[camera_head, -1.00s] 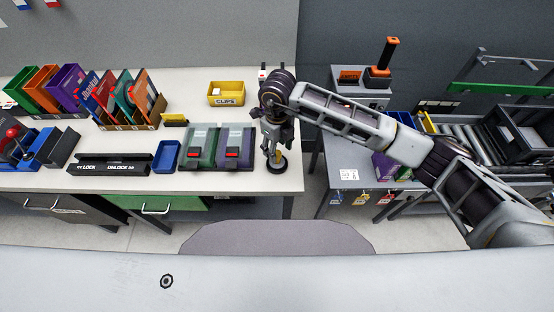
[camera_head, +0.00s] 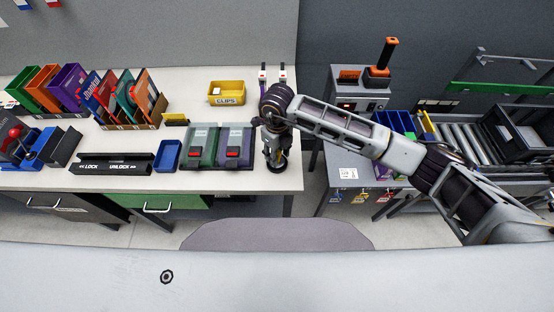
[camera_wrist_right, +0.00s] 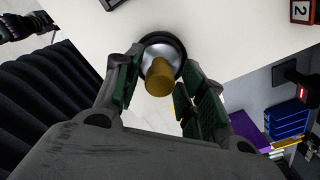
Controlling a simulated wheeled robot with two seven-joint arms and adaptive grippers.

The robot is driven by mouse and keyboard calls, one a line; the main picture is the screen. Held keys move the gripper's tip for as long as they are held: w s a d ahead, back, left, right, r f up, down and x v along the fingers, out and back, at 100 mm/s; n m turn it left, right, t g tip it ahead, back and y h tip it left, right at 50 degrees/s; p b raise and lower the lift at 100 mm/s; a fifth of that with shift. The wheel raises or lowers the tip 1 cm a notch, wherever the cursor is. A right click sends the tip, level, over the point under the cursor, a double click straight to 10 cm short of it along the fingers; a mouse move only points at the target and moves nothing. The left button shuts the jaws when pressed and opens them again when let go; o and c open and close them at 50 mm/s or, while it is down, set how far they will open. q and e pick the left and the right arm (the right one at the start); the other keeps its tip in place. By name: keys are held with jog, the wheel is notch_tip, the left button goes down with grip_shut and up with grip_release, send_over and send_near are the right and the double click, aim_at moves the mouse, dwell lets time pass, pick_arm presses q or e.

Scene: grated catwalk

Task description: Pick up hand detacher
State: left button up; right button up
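What looks to be the hand detacher (camera_wrist_right: 160,78) shows in the right wrist view as a brass-coloured knob on a silver dome with a dark round base. In the head view only its dark base (camera_head: 277,168) shows, near the white table's right front corner; my right gripper hides the rest. My right gripper (camera_head: 276,153) points down directly over it. In the right wrist view the fingers (camera_wrist_right: 160,88) are apart, one on each side of the knob. I cannot tell whether either touches it. My left gripper is not in view.
Green and purple cases (camera_head: 235,147) stand just left of the gripper. A yellow clips bin (camera_head: 227,93) and two small upright stands (camera_head: 273,76) are farther back. Right of the gap is a grey side table (camera_head: 345,150) with a boxed device and blue bins.

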grip_shut()
jog(key=shift+r, duration=0.1)
notch_tip(320, 180, up, 8)
jog(key=shift+r+b, duration=0.25)
jog(key=shift+b, duration=0.65)
jog(key=shift+r, duration=0.65)
jog(key=shift+r, duration=0.15)
